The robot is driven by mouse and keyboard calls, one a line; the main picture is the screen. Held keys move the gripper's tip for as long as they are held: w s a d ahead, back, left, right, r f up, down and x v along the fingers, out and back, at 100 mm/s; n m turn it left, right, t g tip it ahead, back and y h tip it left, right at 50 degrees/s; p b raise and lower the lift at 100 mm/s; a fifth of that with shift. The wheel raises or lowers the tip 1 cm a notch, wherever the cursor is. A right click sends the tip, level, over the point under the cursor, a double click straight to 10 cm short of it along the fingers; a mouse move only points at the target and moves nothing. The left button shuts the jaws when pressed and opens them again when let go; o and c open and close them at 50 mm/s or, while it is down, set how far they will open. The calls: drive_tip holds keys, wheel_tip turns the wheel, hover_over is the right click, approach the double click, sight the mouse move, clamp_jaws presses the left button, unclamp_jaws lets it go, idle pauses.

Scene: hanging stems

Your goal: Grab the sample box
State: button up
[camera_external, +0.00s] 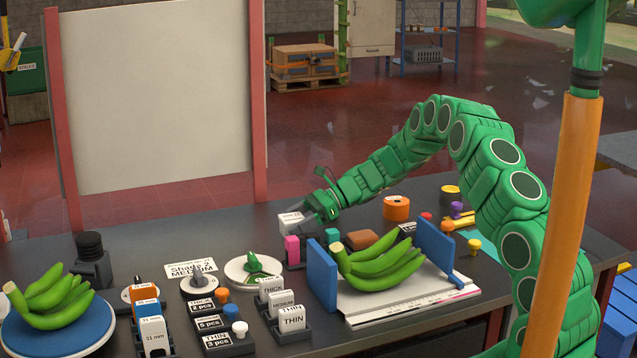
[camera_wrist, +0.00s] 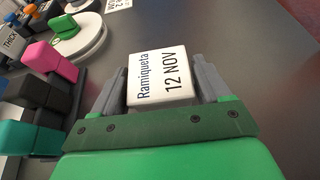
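The sample box is a small white block labelled "Ramiqueta 12 NOV" in the wrist view (camera_wrist: 160,78). It also shows in the external view (camera_external: 290,220), behind the pink block on the table. My gripper (camera_external: 308,212) reaches down to it from the upper right. In the wrist view, the grey fingers of my gripper (camera_wrist: 160,85) stand on either side of the box, very close to its left and right sides. I cannot tell whether they press on it. The box's underside is hidden, so I cannot tell whether it touches the table.
A rack with pink (camera_external: 292,247), black and teal (camera_external: 332,236) blocks stands close beside the box. Green bananas (camera_external: 375,268) lie between blue panels (camera_external: 322,272) nearer the camera. A white dish (camera_external: 238,271) is to the left. An orange roll (camera_external: 396,208) is to the right.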

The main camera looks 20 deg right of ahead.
sight(295, 217)
drive_tip(key=c, duration=0.7)
drive_tip(key=shift+r, duration=0.5)
wheel_tip(295, 217, up, 2)
drive_tip(key=shift+r, duration=0.25)
drive_tip(key=s+d+r, duration=0.1)
drive_tip(key=s+r, duration=0.2)
drive_tip(key=s, duration=0.1)
drive_tip(key=s+d+r, duration=0.1)
drive_tip(key=s+r, duration=0.2)
drive_tip(key=s, duration=0.2)
drive_tip(key=s+d+r, duration=0.2)
drive_tip(key=s+r, duration=0.1)
drive_tip(key=s, duration=0.1)
drive_tip(key=shift+s+r, duration=0.2)
drive_tip(key=shift+r, duration=0.05)
